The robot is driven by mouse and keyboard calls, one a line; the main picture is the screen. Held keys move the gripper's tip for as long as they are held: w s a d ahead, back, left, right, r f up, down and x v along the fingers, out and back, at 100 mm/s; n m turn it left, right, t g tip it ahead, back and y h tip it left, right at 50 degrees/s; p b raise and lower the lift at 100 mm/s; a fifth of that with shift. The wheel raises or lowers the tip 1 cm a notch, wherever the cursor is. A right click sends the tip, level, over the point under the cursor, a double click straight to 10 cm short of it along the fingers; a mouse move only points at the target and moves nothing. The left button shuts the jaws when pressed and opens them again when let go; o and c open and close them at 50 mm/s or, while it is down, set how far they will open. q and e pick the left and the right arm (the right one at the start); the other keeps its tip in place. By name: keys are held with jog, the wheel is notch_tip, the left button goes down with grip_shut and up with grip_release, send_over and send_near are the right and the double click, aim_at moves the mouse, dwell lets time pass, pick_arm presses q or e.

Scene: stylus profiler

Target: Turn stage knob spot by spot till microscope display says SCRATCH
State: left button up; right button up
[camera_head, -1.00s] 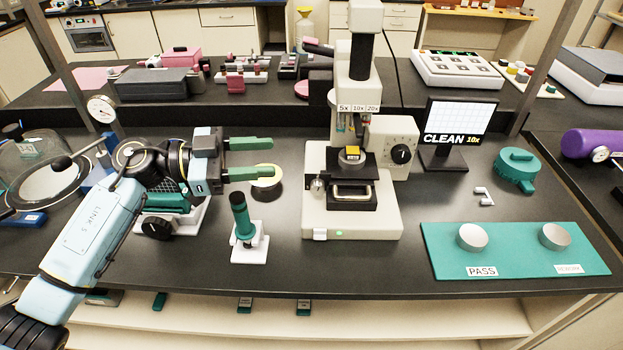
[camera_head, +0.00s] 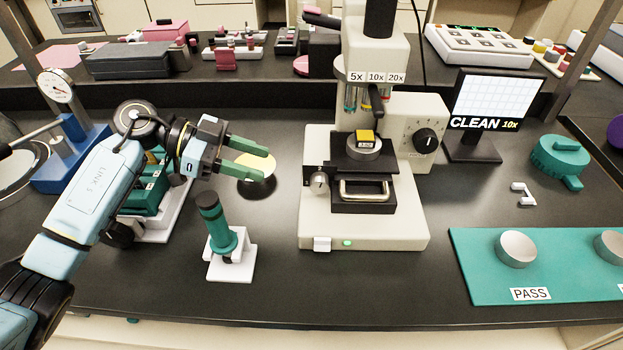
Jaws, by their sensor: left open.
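The cream microscope (camera_head: 375,110) stands at the middle of the bench, with a small yellow-topped sample (camera_head: 365,137) on its black stage (camera_head: 350,160). A silver stage knob (camera_head: 319,182) is at the left front of the stage. A larger black dial (camera_head: 427,140) is on the box at the right. The display (camera_head: 492,102) reads "CLEAN 10x". My left gripper (camera_head: 268,159) has green fingers, is open and empty, and points right. It is left of the microscope, apart from the stage knob. My right gripper is not in view.
A green cylinder tool on a white stand (camera_head: 218,236) stands below my left gripper. A round dark piece with a pale top (camera_head: 257,170) is just behind the fingers. A teal mat (camera_head: 475,283) with metal discs lies at right front. A dial gauge stand (camera_head: 62,130) is far left.

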aim_at(312, 179)
pick_arm(q)
jog(key=x, duration=1.1)
jog(key=shift+d+f+b, duration=0.1)
jog(key=shift+d+b, duration=0.25)
jog(key=shift+b, duration=0.05)
jog(key=shift+c, duration=0.2)
jog(key=c, duration=0.9)
